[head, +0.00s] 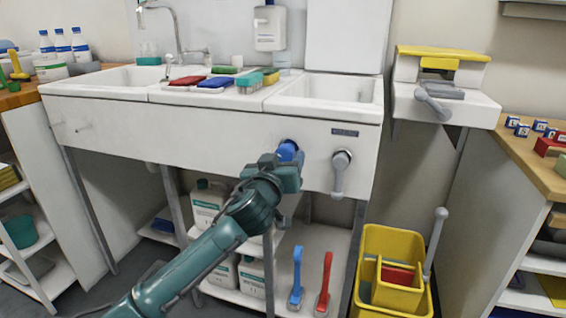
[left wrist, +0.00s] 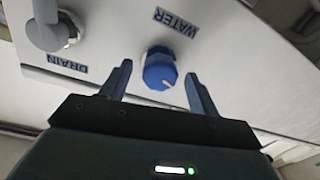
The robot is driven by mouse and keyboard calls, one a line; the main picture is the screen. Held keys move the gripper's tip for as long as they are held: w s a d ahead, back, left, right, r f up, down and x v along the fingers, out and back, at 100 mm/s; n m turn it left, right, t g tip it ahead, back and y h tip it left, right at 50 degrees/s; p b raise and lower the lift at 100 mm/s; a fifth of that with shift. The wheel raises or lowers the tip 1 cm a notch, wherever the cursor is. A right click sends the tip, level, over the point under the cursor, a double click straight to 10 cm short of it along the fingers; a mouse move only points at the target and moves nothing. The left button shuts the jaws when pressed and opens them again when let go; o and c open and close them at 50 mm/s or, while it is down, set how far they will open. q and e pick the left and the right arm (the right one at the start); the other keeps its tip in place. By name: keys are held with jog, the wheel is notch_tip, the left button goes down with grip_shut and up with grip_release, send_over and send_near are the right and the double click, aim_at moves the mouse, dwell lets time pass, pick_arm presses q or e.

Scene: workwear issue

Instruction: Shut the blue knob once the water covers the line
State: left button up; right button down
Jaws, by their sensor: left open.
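The blue knob (head: 290,148) is on the white front panel of the sink unit (head: 140,128), below the right basin (head: 330,88). My left gripper (head: 289,160) is right in front of it and partly hides it. In the left wrist view the blue knob (left wrist: 159,70) shows between the two fingers of my open left gripper (left wrist: 159,84), with a gap on each side. A white mark is on the knob's face. A label reading WATER (left wrist: 175,21) is beside it. I cannot make out any water or line in the basins. My right gripper is out of view.
A grey drain lever (head: 340,172) hangs just right of the knob; a DRAIN label (left wrist: 68,64) is by it. Below are white jugs (head: 208,205), a blue brush (head: 296,275), a red brush (head: 325,280) and a yellow bucket (head: 390,245). A tap (head: 177,35) stands behind.

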pick_arm(q)
jog(key=shift+w+d, duration=0.15)
jog(key=shift+w, duration=0.25)
jog(key=c, duration=1)
jog(key=shift+o, duration=0.2)
